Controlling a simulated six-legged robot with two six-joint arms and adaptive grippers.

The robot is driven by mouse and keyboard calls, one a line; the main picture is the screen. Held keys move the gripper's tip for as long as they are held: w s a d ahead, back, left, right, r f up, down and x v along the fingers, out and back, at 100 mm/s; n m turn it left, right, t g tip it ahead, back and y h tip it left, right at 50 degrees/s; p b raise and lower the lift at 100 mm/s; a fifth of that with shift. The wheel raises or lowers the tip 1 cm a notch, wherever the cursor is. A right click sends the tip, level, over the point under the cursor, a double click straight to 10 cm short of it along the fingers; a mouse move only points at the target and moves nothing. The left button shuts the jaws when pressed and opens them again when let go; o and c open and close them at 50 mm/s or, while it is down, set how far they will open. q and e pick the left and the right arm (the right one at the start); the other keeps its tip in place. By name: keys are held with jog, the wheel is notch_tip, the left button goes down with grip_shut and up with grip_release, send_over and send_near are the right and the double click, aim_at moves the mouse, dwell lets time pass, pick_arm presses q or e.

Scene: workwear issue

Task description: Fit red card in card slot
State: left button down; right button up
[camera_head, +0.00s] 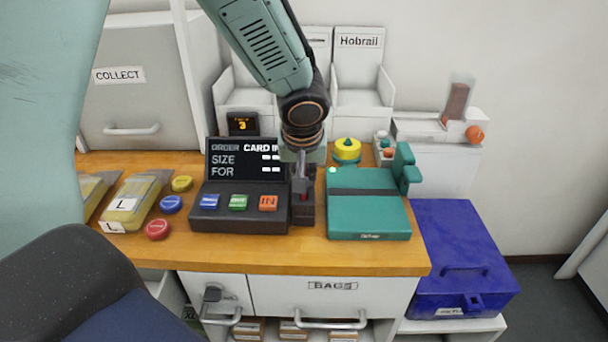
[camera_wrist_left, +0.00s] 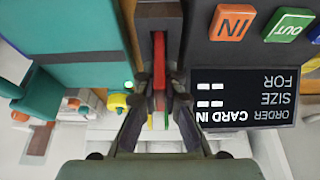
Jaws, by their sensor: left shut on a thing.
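The card slot is a dark block (camera_head: 303,214) at the right end of the order terminal (camera_head: 240,218); it also shows in the left wrist view (camera_wrist_left: 158,18). The red card (camera_wrist_left: 158,76) is a thin upright strip in line with the slot's groove, its far end apparently inside it. In the head view only a sliver of red shows at the slot. My left gripper (camera_head: 302,188) is directly above the slot, shut on the card's near end, as the left wrist view shows between its fingertips (camera_wrist_left: 157,102). The terminal screen (camera_head: 243,159) reads "CARD IN". My right gripper is not in view.
A teal press-like device (camera_head: 368,203) stands close right of the slot. A yellow-topped button (camera_head: 347,149) is behind it. Red, blue and yellow discs (camera_head: 157,229) and bagged packs (camera_head: 132,203) lie left. A blue box (camera_head: 460,258) stands right of the counter.

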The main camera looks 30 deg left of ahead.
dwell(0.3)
pick_arm(q)
jog(key=c, duration=1.4)
grip_release()
jog(key=shift+r+p, duration=3.2)
jog(key=shift+r, duration=1.4)
jog(key=shift+s+f, duration=0.1)
